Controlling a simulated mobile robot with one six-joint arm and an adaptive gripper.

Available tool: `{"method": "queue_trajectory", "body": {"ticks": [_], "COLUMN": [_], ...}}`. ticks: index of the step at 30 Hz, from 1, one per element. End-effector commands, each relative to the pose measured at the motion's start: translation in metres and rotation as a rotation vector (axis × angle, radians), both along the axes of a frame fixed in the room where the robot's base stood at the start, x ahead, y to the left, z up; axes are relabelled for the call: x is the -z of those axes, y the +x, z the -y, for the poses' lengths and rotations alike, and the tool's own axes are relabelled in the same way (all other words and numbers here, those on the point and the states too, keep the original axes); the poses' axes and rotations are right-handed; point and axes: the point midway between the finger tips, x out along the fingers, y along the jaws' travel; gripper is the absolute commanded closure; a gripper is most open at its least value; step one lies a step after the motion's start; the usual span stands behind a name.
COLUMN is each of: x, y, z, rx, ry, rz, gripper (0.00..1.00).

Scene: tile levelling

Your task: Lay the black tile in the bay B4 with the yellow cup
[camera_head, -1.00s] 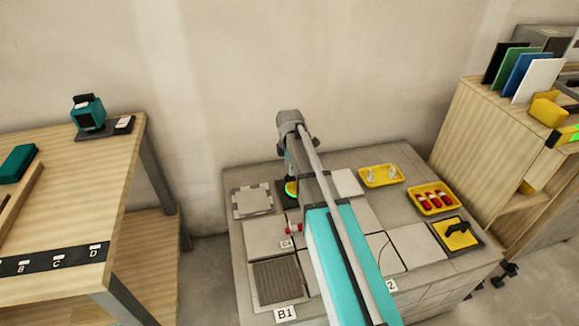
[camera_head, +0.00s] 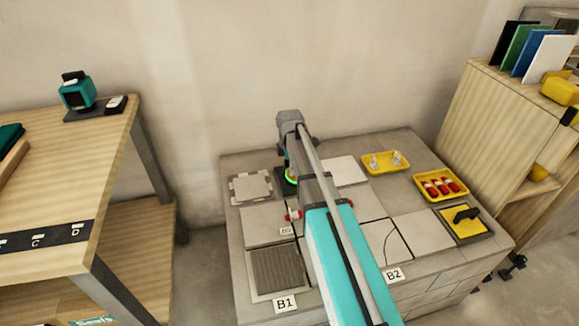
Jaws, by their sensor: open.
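The yellow cup (camera_head: 463,221), with a black handle, rests on a dark base at the right end of the grey bench. A black panel (camera_head: 514,43) stands at the left end of a rack; I cannot tell whether it is the black tile. My gripper (camera_head: 286,181) is over the back of the bench, a dark shape beside the green ring on my wrist, its fingertips hidden. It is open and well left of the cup. A small label (camera_head: 286,231) in the middle of the bench is too small to read surely; my arm hides part of the bays there.
Label B1 (camera_head: 286,304) stands before a ribbed grey bay (camera_head: 277,268), label B2 (camera_head: 393,275) right of my arm. A notched grey plate (camera_head: 251,187) lies back left. Yellow trays hold pale pieces (camera_head: 385,161) and red pieces (camera_head: 441,185). A wooden table stands left, a cabinet right.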

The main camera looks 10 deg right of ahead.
Motion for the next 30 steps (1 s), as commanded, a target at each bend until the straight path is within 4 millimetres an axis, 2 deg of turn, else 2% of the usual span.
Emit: {"method": "queue_trajectory", "body": {"ticks": [14, 25, 30], "x": [0.0044, 0.0044, 0.0045], "y": [0.0, 0.0, 0.0], "z": [0.0, 0.0, 0.0], "rx": [0.0, 0.0, 0.0], "ry": [0.0, 0.0, 0.0], "rz": [0.0, 0.0, 0.0], "gripper": [0.34, 1.0, 1.0]}}
